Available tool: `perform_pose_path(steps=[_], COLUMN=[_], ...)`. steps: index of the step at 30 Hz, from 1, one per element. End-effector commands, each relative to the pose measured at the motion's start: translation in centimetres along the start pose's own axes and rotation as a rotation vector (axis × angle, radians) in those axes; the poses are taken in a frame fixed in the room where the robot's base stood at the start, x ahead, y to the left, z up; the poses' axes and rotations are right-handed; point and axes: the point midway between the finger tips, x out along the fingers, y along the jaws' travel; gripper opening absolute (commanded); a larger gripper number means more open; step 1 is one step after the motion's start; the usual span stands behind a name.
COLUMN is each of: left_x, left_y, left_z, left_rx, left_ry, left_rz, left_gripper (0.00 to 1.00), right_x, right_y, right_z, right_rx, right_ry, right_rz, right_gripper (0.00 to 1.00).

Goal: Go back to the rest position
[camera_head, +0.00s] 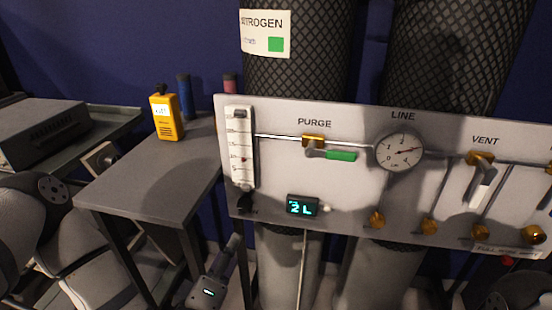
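My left arm shows as pale links with a dark round joint at the lower left, beside the table; I see no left gripper fingers. Only a small part of my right arm shows at the bottom right corner, and its gripper is outside the frame. Neither gripper is seen touching or holding anything.
A grey table (150,185) at the left bears a yellow handheld meter (167,117) and a blue cylinder (185,97). A grey instrument box (38,132) sits on a shelf further left. Mesh-wrapped cylinders (300,75) stand behind the panel.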

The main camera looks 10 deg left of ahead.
Motion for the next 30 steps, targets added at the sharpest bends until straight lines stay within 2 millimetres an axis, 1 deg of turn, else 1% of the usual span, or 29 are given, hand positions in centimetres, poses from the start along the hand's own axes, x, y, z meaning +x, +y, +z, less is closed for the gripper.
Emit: perform_pose_path(steps=[2, 3, 4, 5, 6, 7, 8, 9, 11, 12, 15, 18, 20, 22, 30], left_x=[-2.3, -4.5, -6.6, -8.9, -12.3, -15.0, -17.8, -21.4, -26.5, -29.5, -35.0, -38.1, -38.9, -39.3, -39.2], left_y=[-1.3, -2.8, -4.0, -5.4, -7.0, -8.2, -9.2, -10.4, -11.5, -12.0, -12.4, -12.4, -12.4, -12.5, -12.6], left_z=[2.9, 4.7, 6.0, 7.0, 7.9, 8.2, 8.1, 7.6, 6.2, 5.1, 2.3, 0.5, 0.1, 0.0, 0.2], left_rx=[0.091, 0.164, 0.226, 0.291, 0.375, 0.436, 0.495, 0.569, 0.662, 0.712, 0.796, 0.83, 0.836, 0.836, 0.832], left_ry=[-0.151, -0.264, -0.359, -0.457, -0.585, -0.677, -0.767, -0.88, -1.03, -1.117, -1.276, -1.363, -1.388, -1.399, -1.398], left_rz=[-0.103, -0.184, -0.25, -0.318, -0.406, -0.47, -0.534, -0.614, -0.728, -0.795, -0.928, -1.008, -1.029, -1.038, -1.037], left_gripper=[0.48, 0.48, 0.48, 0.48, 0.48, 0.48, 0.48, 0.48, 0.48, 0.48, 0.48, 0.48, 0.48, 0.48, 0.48], right_x=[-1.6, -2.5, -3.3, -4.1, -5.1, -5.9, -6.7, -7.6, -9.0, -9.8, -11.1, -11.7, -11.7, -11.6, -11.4], right_y=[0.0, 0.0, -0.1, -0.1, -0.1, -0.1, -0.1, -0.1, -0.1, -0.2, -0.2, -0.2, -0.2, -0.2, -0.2], right_z=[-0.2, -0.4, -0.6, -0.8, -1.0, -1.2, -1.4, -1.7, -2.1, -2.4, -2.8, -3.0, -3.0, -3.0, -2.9], right_rx=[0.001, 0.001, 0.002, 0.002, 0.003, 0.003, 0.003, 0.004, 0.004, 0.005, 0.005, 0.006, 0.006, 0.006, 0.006], right_ry=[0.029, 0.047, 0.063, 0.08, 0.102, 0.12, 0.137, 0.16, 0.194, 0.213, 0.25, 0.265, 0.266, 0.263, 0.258], right_rz=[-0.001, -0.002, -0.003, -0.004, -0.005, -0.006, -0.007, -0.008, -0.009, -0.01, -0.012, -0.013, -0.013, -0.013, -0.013], right_gripper=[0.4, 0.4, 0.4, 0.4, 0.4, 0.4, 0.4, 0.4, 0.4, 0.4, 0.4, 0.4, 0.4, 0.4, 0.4])
